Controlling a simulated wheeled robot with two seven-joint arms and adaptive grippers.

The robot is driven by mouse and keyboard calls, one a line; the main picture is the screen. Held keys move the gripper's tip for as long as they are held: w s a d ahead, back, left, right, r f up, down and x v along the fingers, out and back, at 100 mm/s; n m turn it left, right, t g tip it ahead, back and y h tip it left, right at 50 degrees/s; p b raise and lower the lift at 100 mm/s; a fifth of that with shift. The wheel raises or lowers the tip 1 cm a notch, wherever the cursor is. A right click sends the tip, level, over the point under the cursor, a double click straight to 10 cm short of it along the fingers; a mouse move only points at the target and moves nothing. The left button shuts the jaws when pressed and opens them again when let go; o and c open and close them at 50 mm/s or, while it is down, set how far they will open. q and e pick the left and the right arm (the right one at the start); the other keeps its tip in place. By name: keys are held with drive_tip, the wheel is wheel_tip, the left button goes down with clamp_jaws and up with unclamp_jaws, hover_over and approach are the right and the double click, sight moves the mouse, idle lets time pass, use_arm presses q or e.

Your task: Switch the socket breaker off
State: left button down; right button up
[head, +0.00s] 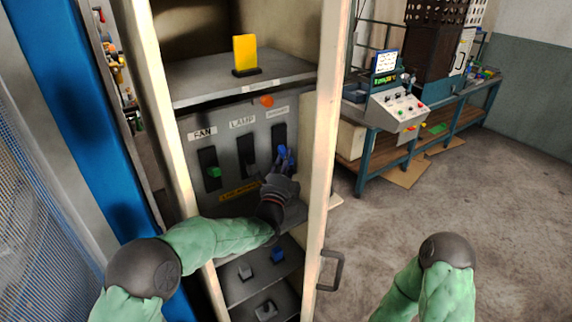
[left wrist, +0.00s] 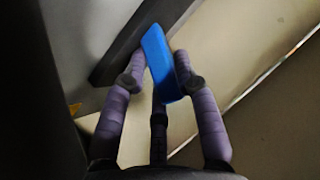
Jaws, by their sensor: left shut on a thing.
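The breaker panel (head: 228,142) stands inside a tall cabinet and has three dark vertical slots. The left slot is labelled FAN and has a green lever (head: 214,172) low in it. The middle slot (head: 247,150) is labelled LAMP. The right slot's label is too small to read for sure; its blue lever (head: 284,153) shows just beyond my left gripper (head: 281,172). In the left wrist view, the blue lever (left wrist: 160,62) sits between the fingers of the left gripper (left wrist: 158,80), which is shut on it. My right gripper is out of view.
An orange round lamp (head: 267,101) is above the slots, and a yellow piece (head: 245,52) stands on the shelf above. Cream cabinet posts (head: 325,140) flank the opening closely. Small grey and blue blocks lie on lower shelves.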

use_arm(q)
drive_tip(key=shift+f, duration=0.15)
drive_tip(key=c, duration=0.9)
unclamp_jaws()
drive_tip(key=shift+c, duration=0.2)
drive_tip(key=shift+r, duration=0.2)
